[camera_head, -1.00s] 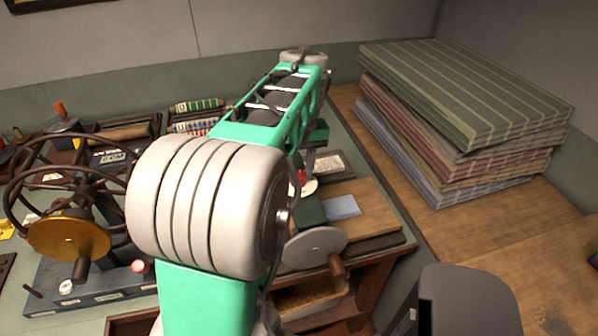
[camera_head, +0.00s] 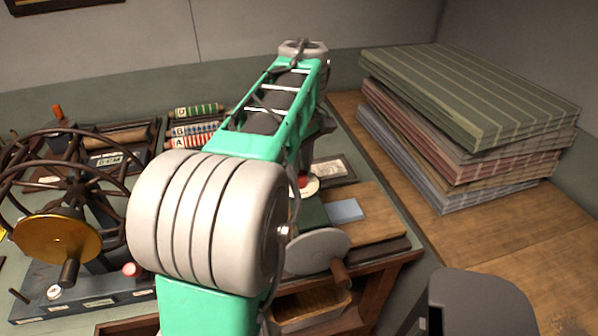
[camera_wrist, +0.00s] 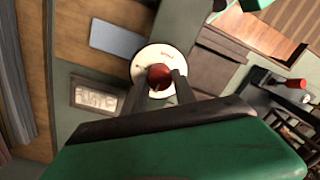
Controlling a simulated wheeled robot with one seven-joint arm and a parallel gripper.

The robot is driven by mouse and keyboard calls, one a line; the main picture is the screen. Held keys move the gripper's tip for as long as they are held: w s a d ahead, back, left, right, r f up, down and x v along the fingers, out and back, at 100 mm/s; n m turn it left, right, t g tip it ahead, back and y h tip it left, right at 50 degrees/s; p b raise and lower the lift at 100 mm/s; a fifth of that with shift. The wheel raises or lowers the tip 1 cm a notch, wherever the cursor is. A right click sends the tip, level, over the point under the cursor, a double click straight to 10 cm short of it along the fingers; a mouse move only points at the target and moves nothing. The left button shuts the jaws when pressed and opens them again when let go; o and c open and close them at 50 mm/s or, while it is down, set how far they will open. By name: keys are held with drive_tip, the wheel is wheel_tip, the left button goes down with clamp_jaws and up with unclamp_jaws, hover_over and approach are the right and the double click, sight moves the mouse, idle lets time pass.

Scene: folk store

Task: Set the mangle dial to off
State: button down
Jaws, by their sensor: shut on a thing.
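The dial is a round white disc (camera_wrist: 146,54) with a red knob (camera_wrist: 160,77) at its middle. Small marks stand on the disc, too small to read. My gripper (camera_wrist: 161,85) is shut on the red knob, one dark finger on each side. In the head view the white disc (camera_head: 311,188) and red knob (camera_head: 303,181) show in part just right of my arm, which hides the fingers. I cannot tell which setting the knob points to.
A blue-grey pad (camera_head: 346,210) and a wooden board (camera_head: 372,208) lie near the dial. A grey crank disc (camera_head: 318,250) stands in front. A spoked-wheel machine (camera_head: 70,185) is at left, striped stacked boards (camera_head: 465,100) at right. A framed card (camera_wrist: 95,96) lies beside the dial.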

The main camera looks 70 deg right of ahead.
sight(300, 173)
idle(0.4)
drive_tip(key=c, duration=1)
unclamp_jaws()
drive_tip(key=shift+r, duration=0.1)
wheel_tip(300, 173, up, 8)
drive_tip(key=p, duration=0.5)
drive_tip(key=shift+d+f, duration=0.1)
drive_tip(key=shift+f, duration=0.1)
drive_tip(key=shift+s, duration=0.1)
